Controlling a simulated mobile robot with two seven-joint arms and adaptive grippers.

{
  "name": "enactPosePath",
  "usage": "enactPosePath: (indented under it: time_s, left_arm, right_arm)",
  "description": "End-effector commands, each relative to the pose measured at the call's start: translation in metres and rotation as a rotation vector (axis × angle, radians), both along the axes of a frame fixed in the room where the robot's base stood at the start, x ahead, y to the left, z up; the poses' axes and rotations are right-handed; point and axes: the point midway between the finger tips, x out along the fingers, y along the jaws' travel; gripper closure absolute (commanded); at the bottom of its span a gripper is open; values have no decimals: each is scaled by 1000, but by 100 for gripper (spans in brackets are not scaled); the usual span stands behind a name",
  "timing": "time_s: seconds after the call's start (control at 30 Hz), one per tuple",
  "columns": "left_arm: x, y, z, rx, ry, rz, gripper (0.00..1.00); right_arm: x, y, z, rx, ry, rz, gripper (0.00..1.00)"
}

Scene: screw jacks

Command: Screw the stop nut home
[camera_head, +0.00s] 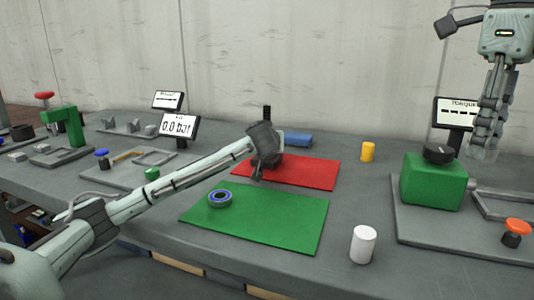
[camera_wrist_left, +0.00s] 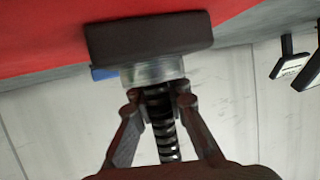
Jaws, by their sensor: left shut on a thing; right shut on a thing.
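A screw jack with a dark block base stands on the red mat (camera_head: 312,172), mostly hidden behind my left gripper (camera_head: 264,145) in the head view. In the left wrist view, the dark base (camera_wrist_left: 150,38), a silver collar (camera_wrist_left: 154,71) and a black threaded spindle (camera_wrist_left: 165,135) show. My left gripper's fingers (camera_wrist_left: 159,98) close around the spindle and touch or nearly touch the collar. I cannot tell whether this collar is the stop nut. My right gripper (camera_head: 486,135) hangs at the right, shut on a pale grey piece (camera_head: 483,153) that is hard to make out.
A blue-and-grey ring (camera_head: 220,198) lies on the green mat (camera_head: 280,222). A green block with a black knob (camera_head: 433,182) stands at right, by the torque display (camera_head: 456,112). Other fixtures fill the left.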

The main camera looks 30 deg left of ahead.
Motion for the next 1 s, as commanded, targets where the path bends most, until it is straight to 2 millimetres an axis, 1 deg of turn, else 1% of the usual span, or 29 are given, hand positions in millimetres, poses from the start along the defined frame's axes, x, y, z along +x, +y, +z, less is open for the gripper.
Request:
enactPosePath:
  time_s: [0.37,0.4,0.67,0.77,1.0]
  left_arm:
    - [0,0,0,0,0,0,100]
    - [0,0,5,1,-8,0,100]
    - [0,0,5,1,-8,0,100]
    - [1,0,9,1,-10,0,100]
    - [1,0,27,0,-11,-1,100]
  right_arm:
    - [0,0,0,0,0,0,95]
    - [0,0,0,0,0,0,95]
    - [0,0,0,0,0,0,95]
    - [0,0,0,0,0,0,95]
    - [0,0,-3,0,0,0,95]
